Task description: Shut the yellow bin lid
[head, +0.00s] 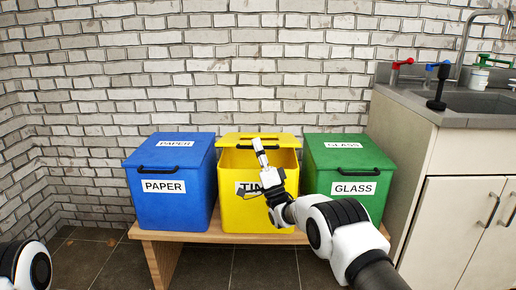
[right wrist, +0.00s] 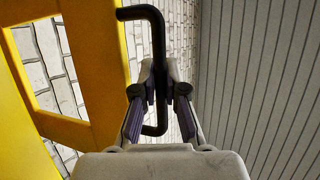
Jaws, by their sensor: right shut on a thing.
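The yellow bin (head: 238,212) stands between a blue and a green bin, its label partly hidden by my right arm. Its yellow lid (head: 232,140) is partly raised, with a gap below its front edge. In the right wrist view the lid (right wrist: 95,75) is beside the black bar handle (right wrist: 157,30). My right gripper (head: 259,150) is at the lid's front edge. In the wrist view my right gripper (right wrist: 158,88) is shut on the handle. My left gripper is out of view.
The blue paper bin (head: 172,206) and green glass bin (head: 345,155) flank it closely, both closed, on a wooden bench (head: 205,238). A sink counter (head: 425,105) stands at the right. A white brick wall (head: 200,60) is behind.

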